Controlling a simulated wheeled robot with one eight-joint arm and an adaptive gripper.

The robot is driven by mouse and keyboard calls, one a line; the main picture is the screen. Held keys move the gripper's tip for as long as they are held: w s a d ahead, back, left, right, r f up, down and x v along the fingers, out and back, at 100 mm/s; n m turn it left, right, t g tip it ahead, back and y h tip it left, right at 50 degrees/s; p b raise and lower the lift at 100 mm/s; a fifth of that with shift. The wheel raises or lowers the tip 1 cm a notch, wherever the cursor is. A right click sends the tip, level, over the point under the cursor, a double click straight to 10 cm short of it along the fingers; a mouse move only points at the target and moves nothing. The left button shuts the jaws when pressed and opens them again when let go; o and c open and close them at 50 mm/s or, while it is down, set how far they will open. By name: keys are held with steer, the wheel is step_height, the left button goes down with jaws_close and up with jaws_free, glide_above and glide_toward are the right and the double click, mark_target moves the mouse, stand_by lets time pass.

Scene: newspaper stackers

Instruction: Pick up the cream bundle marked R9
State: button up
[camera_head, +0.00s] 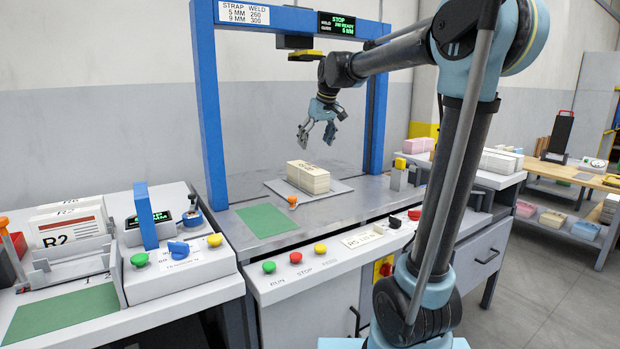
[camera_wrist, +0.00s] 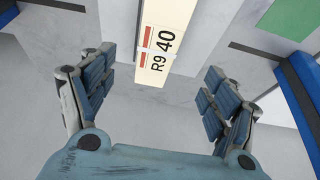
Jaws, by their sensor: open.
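The cream bundle marked R9 (camera_head: 307,177) lies flat on a grey plate (camera_head: 340,187) under the blue frame of the strapping machine. In the wrist view its top (camera_wrist: 168,35) reads "R9 40" with red bars, and it lies ahead of the space between the fingers; its far end is cut off by the frame edge. My gripper (camera_head: 317,136) is open and empty, pointing down above the bundle and clear of it. In the wrist view the open fingers of my gripper (camera_wrist: 158,95) stand wide on both sides, not touching the bundle.
The blue frame (camera_head: 208,110) rises around the work area. A green mat (camera_head: 266,220) lies left of the plate, with an orange-topped piece (camera_head: 292,200) beside it. Buttons line the front panel (camera_head: 320,262). An R2 stack (camera_head: 70,228) stands at left, and more bundles (camera_head: 500,160) at right.

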mark_target(308, 167)
steer(key=x, duration=0.8)
steer(key=w+x, duration=0.1)
steer(key=x, duration=0.3)
steer(key=shift+r, duration=0.1)
steer(key=shift+a+x, duration=0.2)
steer(key=shift+x, duration=2.5)
steer(key=shift+w+a+r, duration=0.1)
steer(key=shift+w+r, duration=0.05)
steer(key=shift+w, duration=0.05)
jaws_close()
